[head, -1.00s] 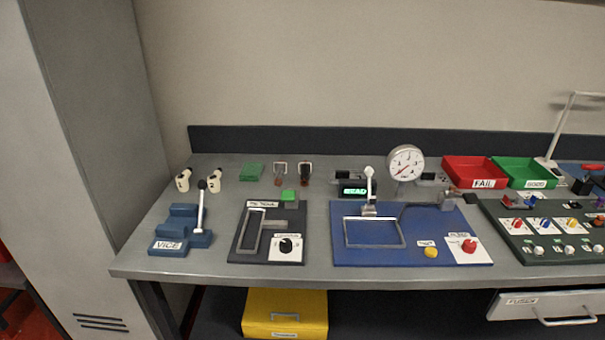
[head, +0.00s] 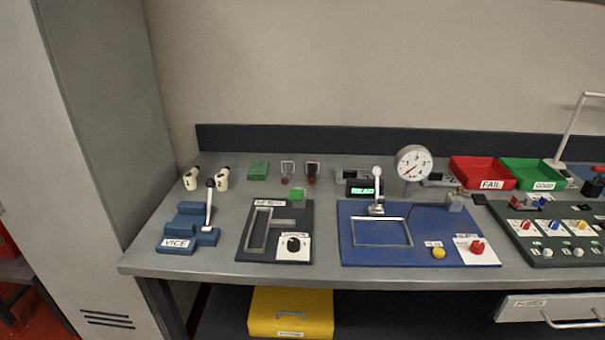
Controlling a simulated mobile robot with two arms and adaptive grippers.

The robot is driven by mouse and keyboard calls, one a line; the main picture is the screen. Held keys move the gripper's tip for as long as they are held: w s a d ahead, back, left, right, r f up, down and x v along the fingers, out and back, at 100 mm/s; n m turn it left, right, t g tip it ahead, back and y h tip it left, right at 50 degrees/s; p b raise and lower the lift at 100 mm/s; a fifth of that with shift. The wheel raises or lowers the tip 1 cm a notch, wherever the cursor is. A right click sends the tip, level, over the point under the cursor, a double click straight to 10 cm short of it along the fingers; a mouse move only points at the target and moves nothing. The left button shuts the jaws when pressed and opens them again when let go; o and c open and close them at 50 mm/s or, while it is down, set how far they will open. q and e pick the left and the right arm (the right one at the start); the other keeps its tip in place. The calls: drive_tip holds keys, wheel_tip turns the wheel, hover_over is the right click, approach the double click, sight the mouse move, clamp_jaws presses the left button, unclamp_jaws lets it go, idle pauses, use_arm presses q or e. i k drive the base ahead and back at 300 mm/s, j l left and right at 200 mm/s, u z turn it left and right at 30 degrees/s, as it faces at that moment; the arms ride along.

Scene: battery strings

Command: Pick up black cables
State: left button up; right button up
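I cannot make out any black cables for certain in the head view. Small dark items (head: 432,180) lie at the back of the bench beside the dial gauge (head: 413,162), too small to identify. Another small black item (head: 479,199) lies between the blue board (head: 365,257) and the dark green panel (head: 519,249). Neither of my grippers is in view.
The grey bench (head: 215,269) carries a blue vice (head: 177,241), a dark fixture board (head: 262,258), a red FAIL tray (head: 484,171) and a green GOOD tray (head: 532,172). A yellow box (head: 290,310) sits below. A tall grey cabinet (head: 105,120) stands at the left.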

sight(311, 176)
drive_tip(key=i+u, duration=0.3)
drive_tip(key=u, duration=0.15)
drive_tip(key=i+l+u, duration=0.15)
drive_tip(key=i+u, duration=0.2)
drive_tip(key=u, duration=0.15)
